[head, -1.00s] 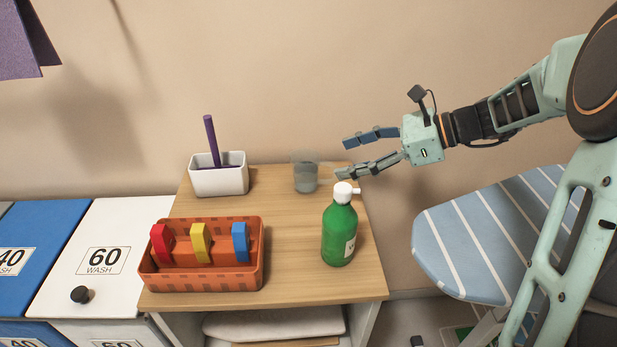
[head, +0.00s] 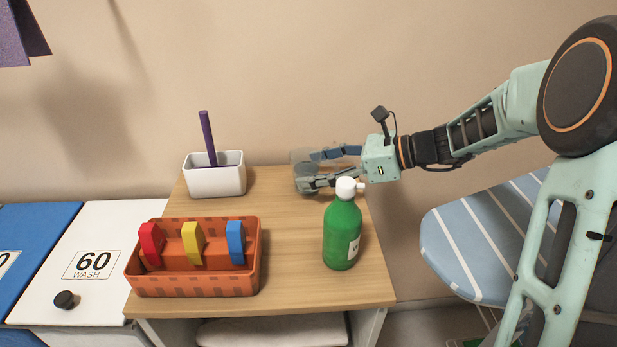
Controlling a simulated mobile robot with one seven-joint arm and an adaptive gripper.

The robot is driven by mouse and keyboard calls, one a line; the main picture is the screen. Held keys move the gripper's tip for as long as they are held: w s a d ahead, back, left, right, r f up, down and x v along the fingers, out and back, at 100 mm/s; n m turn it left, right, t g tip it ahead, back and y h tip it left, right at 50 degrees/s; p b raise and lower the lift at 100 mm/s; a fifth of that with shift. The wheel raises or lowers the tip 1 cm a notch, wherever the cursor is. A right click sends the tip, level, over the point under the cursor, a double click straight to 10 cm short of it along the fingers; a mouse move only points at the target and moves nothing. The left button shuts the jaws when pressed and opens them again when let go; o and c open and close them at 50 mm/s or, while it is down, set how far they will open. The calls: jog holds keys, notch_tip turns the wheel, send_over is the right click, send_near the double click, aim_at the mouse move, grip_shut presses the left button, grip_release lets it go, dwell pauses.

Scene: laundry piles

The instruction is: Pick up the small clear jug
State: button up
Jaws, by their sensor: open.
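The small clear jug (head: 303,168) stands upright at the back of the wooden table, near its right side. My gripper (head: 311,169) reaches in from the right at the jug's height. Its two fingers are apart and overlap the jug in the view, one toward the back and one toward the front. The front finger hides part of the jug's lower body. I cannot tell whether either finger touches it.
A green bottle (head: 342,232) with a white pump top stands just in front of my gripper. A white pot (head: 215,180) holds a purple stick. An orange basket (head: 195,283) holds red, yellow and blue pieces. A striped ironing board (head: 480,240) is at right.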

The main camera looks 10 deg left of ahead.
jog(key=shift+x, duration=0.9)
jog(key=shift+d, duration=0.1)
jog(key=c, duration=1.2)
jog(key=shift+r, duration=0.1)
jog(key=shift+c, duration=0.2)
